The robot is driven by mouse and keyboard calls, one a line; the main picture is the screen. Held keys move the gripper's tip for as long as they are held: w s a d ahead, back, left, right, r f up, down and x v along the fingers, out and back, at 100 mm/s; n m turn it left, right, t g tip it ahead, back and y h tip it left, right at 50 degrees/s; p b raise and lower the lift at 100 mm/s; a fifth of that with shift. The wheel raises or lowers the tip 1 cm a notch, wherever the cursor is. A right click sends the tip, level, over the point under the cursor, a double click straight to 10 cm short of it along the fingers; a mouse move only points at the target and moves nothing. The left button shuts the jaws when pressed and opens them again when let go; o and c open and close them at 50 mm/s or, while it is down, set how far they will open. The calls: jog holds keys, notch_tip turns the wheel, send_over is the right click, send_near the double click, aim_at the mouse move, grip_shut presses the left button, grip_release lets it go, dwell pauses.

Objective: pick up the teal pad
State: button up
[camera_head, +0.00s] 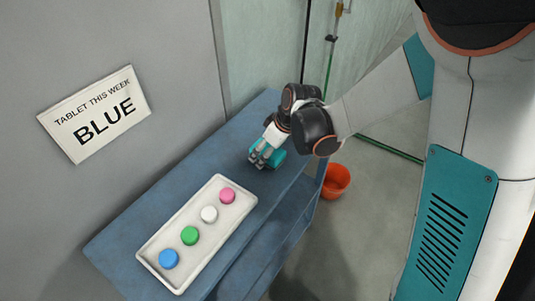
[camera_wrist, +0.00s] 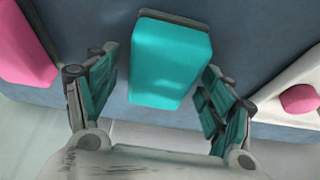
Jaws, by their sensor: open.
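The teal pad (camera_head: 277,158) lies on the blue bench, partly hidden by my gripper (camera_head: 260,157) in the head view. In the wrist view the teal pad (camera_wrist: 170,62) is a rounded block in the middle of the picture. My open gripper (camera_wrist: 160,66) has one finger on each side of it, with gaps showing between the fingers and the pad. Nothing is held.
A pink block (camera_wrist: 22,45) lies left of the pad in the wrist view. A white tray (camera_head: 185,215) with blue, green, white and pink tablets is on the bench (camera_head: 130,232). A wall sign (camera_head: 95,112) reads "TABLET THIS WEEK BLUE". An orange bucket (camera_head: 336,182) stands on the floor.

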jog(key=shift+f, duration=0.2)
dwell(0.4)
jog(key=c, duration=1)
